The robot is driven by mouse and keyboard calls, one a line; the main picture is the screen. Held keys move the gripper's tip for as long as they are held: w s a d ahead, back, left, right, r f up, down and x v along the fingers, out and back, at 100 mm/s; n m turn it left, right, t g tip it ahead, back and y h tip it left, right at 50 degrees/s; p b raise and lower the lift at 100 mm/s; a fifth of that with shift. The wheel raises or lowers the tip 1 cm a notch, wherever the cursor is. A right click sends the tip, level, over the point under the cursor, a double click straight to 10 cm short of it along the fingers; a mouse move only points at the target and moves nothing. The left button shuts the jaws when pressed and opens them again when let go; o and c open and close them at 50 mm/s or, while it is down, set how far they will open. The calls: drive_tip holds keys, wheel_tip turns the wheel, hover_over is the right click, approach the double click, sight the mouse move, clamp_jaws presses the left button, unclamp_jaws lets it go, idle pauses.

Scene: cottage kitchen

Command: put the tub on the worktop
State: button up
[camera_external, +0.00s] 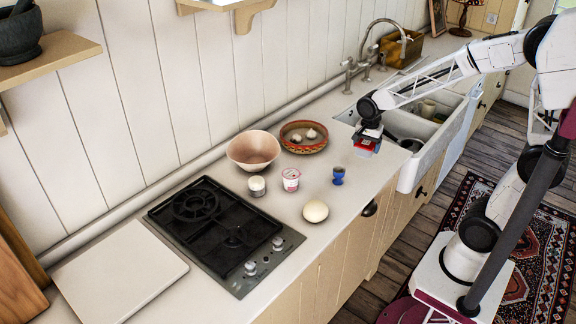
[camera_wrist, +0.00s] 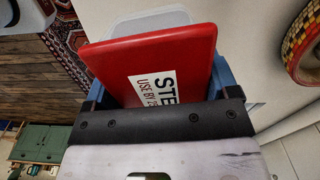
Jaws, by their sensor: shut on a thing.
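The tub has a flat red lid with a white printed label and a pale translucent body; its lid (camera_wrist: 150,55) fills the middle of the wrist view. In the external view the tub (camera_external: 364,153) shows small and partly hidden under my wrist. My gripper (camera_external: 368,143) is shut on it, with a blue finger on each side of the lid in the wrist view (camera_wrist: 155,85). The tub appears held above the pale worktop (camera_external: 275,220), close to the sink's near end. Its exact height is hard to tell.
The sink (camera_external: 434,140) with dishes is to the right. On the worktop stand a blue egg cup (camera_external: 338,176), a white-and-red pot (camera_external: 291,180), a small jar (camera_external: 257,186), an egg-shaped object (camera_external: 315,211), a patterned basket (camera_external: 304,137), a pink bowl (camera_external: 253,150) and a hob (camera_external: 220,235).

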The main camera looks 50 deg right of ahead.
drive_tip(key=w+a+r+n, duration=0.1)
drive_tip(key=w+a+n, duration=0.1)
drive_tip(key=w+a, duration=0.3)
drive_tip(key=w+a+r+n, duration=0.1)
drive_tip(key=w+a, duration=0.4)
drive_tip(key=a, duration=0.8)
drive_tip(key=w+a+r+n, duration=0.2)
drive_tip(key=w+a, duration=0.3)
drive_tip(key=a, duration=0.4)
drive_tip(key=shift+a+n, duration=0.3)
drive_tip(key=shift+n, duration=0.3)
drive_tip(key=s+a+n, duration=0.2)
drive_tip(key=a+n, duration=0.4)
drive_tip(key=a, duration=3)
drive_tip(key=s+a+n, duration=0.1)
drive_tip(key=s+a, duration=0.2)
drive_tip(key=a, duration=0.4)
drive_tip(key=s+a+n, duration=0.1)
drive_tip(key=s+a, duration=0.2)
drive_tip(key=a, duration=0.3)
drive_tip(key=s+a+f+n, duration=0.1)
drive_tip(key=s+a, duration=0.3)
drive_tip(key=a, duration=0.3)
drive_tip(key=shift+a+n, duration=0.3)
drive_tip(key=shift+a, duration=0.05)
drive_tip(key=shift+s+f, duration=0.1)
drive_tip(key=shift+f, duration=2.5)
